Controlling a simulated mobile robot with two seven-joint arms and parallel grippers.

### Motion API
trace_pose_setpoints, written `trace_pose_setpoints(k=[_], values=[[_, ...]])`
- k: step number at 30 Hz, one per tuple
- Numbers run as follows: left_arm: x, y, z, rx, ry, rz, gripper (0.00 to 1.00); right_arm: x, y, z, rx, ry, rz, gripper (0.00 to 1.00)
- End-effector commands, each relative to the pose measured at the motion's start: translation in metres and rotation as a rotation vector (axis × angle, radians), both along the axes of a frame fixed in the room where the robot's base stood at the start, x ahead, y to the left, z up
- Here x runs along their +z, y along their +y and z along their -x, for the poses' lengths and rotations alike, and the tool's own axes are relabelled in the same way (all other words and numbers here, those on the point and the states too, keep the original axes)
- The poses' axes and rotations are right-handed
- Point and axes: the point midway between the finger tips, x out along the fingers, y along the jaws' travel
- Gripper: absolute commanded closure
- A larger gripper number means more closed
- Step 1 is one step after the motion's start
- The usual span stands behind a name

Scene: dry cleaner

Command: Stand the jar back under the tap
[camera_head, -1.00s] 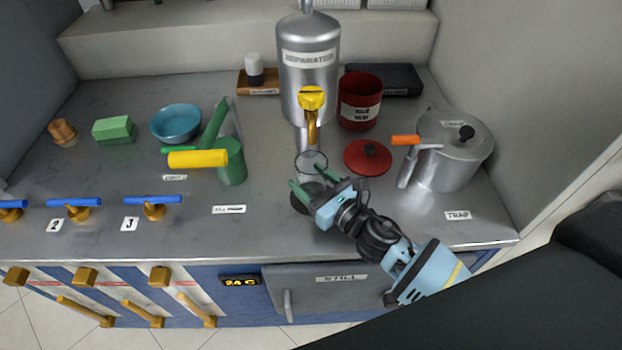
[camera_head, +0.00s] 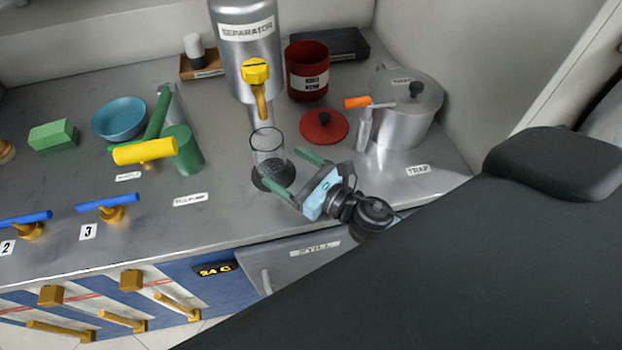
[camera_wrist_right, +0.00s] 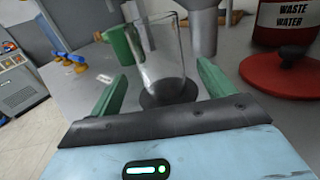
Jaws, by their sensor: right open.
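The jar (camera_head: 267,148) is a clear glass cylinder, open at the top. It appears upright, at the back of a dark round disc (camera_head: 272,180) on the counter. The tap, with a yellow handle (camera_head: 256,72) and brass spout, is on the grey separator (camera_head: 245,45), just behind and above the jar. My right gripper (camera_head: 280,167) is open, its green fingers low at the jar's front right. In the right wrist view the jar (camera_wrist_right: 162,58) shows between and beyond the fingertips; I cannot tell whether they touch it. My left gripper is out of view.
A red lid (camera_head: 323,127) and red waste-water can (camera_head: 308,72) stand right of the tap. The trap pot (camera_head: 408,110) is farther right. A green can (camera_head: 186,150) with a yellow-handled part beside it stands left. The counter front between is clear.

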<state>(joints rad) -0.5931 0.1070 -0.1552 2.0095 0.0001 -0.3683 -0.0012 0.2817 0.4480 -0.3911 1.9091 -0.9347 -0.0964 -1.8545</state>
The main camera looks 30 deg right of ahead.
Motion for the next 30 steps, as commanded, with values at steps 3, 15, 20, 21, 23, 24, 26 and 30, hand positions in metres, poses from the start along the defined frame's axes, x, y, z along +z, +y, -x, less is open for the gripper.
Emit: trace_pose_setpoints(k=[3,15,20,21,23,24,26,30], values=[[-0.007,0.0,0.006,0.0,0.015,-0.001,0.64,-0.003,-0.009,0.022,0.001,0.004,0.0,0.18],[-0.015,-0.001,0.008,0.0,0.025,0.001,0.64,0.0,-0.023,0.057,0.0,0.0,-0.001,0.18],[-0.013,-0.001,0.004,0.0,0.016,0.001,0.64,0.001,-0.024,0.058,0.001,-0.001,0.0,0.18],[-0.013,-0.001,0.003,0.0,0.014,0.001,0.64,0.001,-0.024,0.058,0.001,-0.001,0.0,0.18],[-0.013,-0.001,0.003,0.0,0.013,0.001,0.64,0.001,-0.024,0.058,0.001,-0.001,0.0,0.18],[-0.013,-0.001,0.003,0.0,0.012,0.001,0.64,0.001,-0.024,0.057,0.0,-0.001,0.0,0.18],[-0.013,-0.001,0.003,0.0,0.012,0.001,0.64,0.001,-0.024,0.057,0.0,-0.001,0.0,0.18],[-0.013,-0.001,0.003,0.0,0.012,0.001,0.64,0.001,-0.024,0.057,0.0,-0.001,0.0,0.18]])
